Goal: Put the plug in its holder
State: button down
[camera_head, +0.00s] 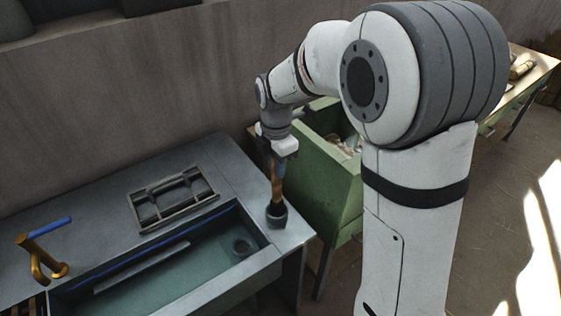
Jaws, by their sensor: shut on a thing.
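My gripper (279,158) points down over the right-hand corner of the grey sink bench. It is shut on the brown, upright shaft of what looks like the plug (277,185). The shaft's lower end meets a dark, round, cup-like piece (276,214) at the bench top, beside the basin. I cannot tell whether this dark piece is the holder or the plug's own base, nor whether it touches the bench. The fingertips are small and partly hidden.
A metal rack (172,199) lies behind the basin. A brass tap (42,255) with a blue handle stands at left. A green bin (318,180) stands close right of the gripper.

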jog(key=shift+a+f+b, duration=0.1)
jog(key=shift+f+b, duration=0.7)
jog(key=shift+f, duration=0.7)
jog(key=shift+s+f+b, duration=0.15)
jog(key=shift+f+b, duration=0.25)
jog(key=shift+f, duration=0.15)
jog(key=c, duration=1.6)
grip_release()
jog(key=shift+o, duration=0.2)
jog(key=shift+s+r+p, duration=0.1)
jog(key=shift+r+p, duration=3.9)
jog(key=shift+r, duration=1.55)
